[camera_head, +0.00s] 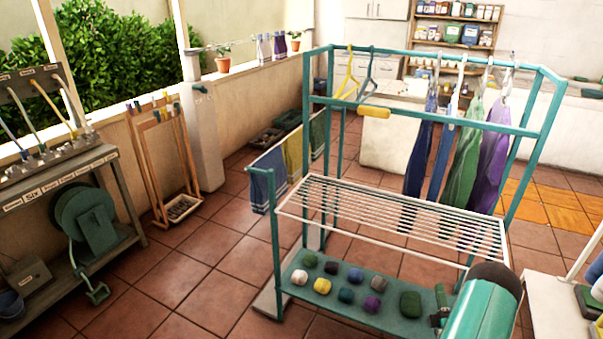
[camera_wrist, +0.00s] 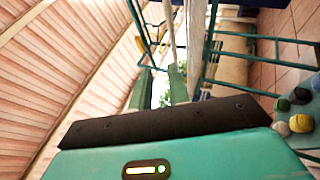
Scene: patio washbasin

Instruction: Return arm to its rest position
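My gripper (camera_wrist: 160,87) shows in the wrist view as two green fingers beyond a dark band and a teal housing. The fingers stand apart with a bright gap between them, and I see nothing held there. In the head view, a teal, dark-ended part of my arm (camera_head: 485,308) is at the lower right, close to the front right of the teal drying rack (camera_head: 415,50).
A workbench (camera_head: 60,190) stands left. Open tiled floor (camera_head: 200,270) lies between.

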